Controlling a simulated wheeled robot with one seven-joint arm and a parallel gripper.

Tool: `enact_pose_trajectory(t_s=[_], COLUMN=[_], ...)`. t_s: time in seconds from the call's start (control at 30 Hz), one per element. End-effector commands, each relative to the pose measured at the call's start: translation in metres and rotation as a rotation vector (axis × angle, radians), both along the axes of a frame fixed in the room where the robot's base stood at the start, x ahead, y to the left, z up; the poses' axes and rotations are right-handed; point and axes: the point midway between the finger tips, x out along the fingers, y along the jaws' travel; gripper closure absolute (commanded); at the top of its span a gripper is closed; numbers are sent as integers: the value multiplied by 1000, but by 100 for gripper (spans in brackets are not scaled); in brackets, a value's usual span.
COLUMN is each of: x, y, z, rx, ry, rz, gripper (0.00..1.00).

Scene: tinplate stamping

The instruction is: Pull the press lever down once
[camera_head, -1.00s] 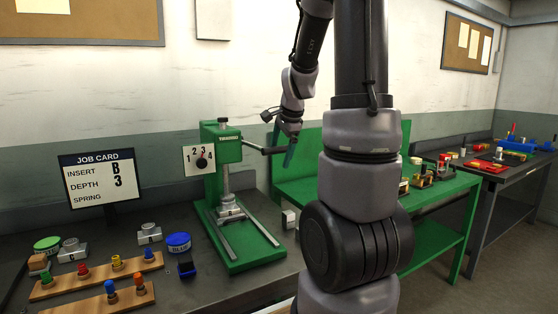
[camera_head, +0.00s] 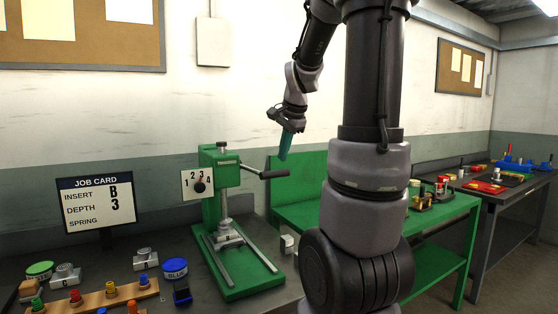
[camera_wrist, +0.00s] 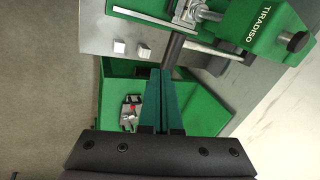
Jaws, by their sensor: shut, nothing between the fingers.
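The green press (camera_head: 219,180) stands on the dark bench at the picture's middle left. Its lever (camera_head: 254,172) sticks out to the right from the press head and slopes slightly down to a dark grip (camera_head: 273,174). My gripper (camera_head: 283,157) points down just above the lever's outer end, its teal fingers shut and empty. In the wrist view the fingertips (camera_wrist: 160,74) lie close to the dark lever grip (camera_wrist: 174,50); I cannot tell whether they touch it. The numbered depth dial (camera_head: 199,185) is on the press's left side. A grey metal piece (camera_head: 228,238) sits under the ram.
The job card (camera_head: 98,202) reads insert B, depth 3, with spring blank. Peg racks (camera_head: 112,299), metal blocks and a blue tin (camera_head: 174,267) crowd the bench left of the press. A green side table (camera_head: 440,212) stands to the right, behind my arm.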

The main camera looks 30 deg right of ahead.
Motion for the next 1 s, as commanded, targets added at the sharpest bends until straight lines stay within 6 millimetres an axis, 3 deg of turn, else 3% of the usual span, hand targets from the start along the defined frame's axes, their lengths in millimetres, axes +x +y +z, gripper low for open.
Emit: enact_pose_trajectory(t_s=[0.4, 0.6, 0.77, 1.0], x=[47, 54, 57, 67], y=[0, 0, 1, 1], z=[77, 94, 87, 45], rx=[-381, -455, -462, -459], ry=[90, 106, 109, 111], rz=[1010, 1247, 1284, 1282], gripper=[100, 100, 100, 100])
